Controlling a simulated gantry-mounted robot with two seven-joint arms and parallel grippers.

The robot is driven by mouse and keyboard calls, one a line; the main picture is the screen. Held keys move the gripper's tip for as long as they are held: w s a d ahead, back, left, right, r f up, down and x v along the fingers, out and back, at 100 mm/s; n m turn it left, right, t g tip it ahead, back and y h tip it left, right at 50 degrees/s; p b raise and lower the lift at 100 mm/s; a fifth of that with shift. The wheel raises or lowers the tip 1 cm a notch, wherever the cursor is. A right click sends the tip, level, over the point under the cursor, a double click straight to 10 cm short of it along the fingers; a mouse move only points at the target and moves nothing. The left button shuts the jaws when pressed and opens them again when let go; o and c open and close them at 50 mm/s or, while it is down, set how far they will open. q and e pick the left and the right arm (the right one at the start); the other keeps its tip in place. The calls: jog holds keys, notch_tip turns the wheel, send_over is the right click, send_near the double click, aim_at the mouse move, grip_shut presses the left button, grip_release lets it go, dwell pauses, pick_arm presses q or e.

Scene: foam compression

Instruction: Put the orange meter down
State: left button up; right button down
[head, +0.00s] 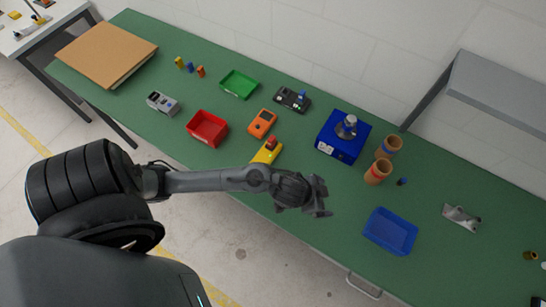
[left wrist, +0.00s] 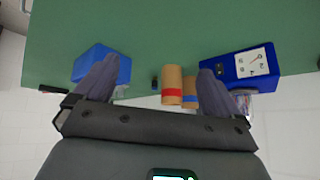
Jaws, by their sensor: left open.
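The orange meter (head: 262,122) lies on the green table (head: 340,230) in the head view, between the red tray and the black device. Nothing is holding it. My left gripper (head: 322,198) is open and empty, to the right of and nearer than the meter, above the front part of the table. In the left wrist view the two fingers of my left gripper (left wrist: 156,88) are spread wide with nothing between them. The meter does not show in that view. My right gripper is in neither view.
A yellow device (head: 268,152) sits just in front of the meter. A red tray (head: 207,128), green tray (head: 239,84) and black device (head: 291,100) lie around it. A blue scale (head: 343,138), two cardboard tubes (head: 377,171) and a blue tray (head: 390,232) stand to the right.

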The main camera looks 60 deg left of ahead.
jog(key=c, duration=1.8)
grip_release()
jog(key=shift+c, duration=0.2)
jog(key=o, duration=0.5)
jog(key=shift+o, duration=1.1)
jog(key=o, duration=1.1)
pick_arm(q)
jog(key=s+a+r+n+g, duration=0.1)
jog(key=s+a, duration=0.1)
jog(key=s, duration=0.4)
jog(key=s+a+r+n+g+y, duration=0.1)
jog(key=s+a+g, duration=0.1)
jog(key=s, duration=0.5)
jog(key=shift+s+a+r+y, duration=0.3)
jog(key=shift+a+r, duration=0.1)
jog(key=shift+a, duration=0.45)
